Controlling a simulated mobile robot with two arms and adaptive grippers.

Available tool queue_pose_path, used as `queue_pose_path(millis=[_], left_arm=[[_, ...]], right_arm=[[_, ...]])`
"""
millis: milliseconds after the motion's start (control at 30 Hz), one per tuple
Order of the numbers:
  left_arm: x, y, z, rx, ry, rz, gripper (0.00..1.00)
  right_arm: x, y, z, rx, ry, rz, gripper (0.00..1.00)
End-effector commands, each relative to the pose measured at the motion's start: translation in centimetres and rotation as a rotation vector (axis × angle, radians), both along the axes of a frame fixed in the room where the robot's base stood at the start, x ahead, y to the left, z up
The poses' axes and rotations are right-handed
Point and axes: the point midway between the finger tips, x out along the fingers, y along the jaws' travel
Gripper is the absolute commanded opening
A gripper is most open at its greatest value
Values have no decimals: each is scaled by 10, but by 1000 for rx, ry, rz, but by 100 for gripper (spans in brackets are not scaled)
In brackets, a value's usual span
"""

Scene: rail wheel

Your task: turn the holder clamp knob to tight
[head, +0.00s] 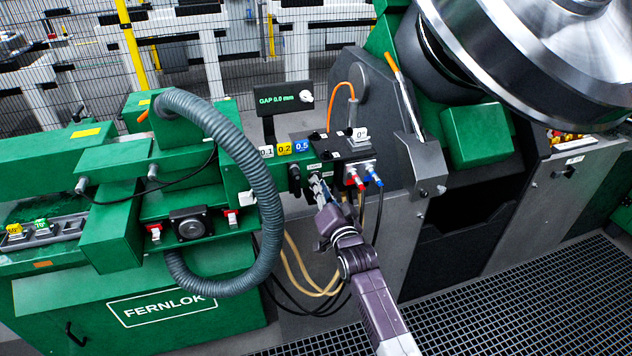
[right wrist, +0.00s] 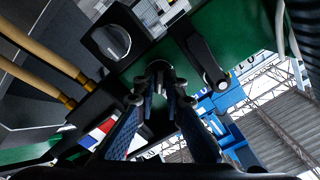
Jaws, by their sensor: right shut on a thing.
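My right gripper (head: 317,186) reaches up from below to the front of the green machine block, under the numbered tags. In the right wrist view the right gripper (right wrist: 160,88) has its two blue-padded fingers closed on a small dark knob, the holder clamp knob (right wrist: 160,70), against the green panel. In the head view the fingers hide most of the knob, and its turn position cannot be read. A black lever handle (right wrist: 206,64) sits beside it in the wrist view. My left gripper is not in view.
A display (head: 284,98) reads "GAP 0.0 mm". Red and blue fittings (head: 363,180) sit just right of the gripper, with hoses (head: 300,265) hanging below. A thick grey hose (head: 262,190) arcs at left. A large steel wheel (head: 560,60) stands at upper right.

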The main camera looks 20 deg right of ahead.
Motion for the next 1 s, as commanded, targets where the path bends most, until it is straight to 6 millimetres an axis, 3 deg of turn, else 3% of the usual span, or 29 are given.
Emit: queue_pose_path(millis=[200,567,867,900,1000], left_arm=[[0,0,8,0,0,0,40],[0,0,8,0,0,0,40],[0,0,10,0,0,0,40],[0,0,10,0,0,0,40],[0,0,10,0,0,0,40]], right_arm=[[0,0,-1,-303,-7,0,0],[0,0,-1,-374,-10,1,0],[0,0,-2,-738,-22,1,0],[0,0,-2,-738,-22,1,13],[0,0,-2,-734,-22,1,24]])
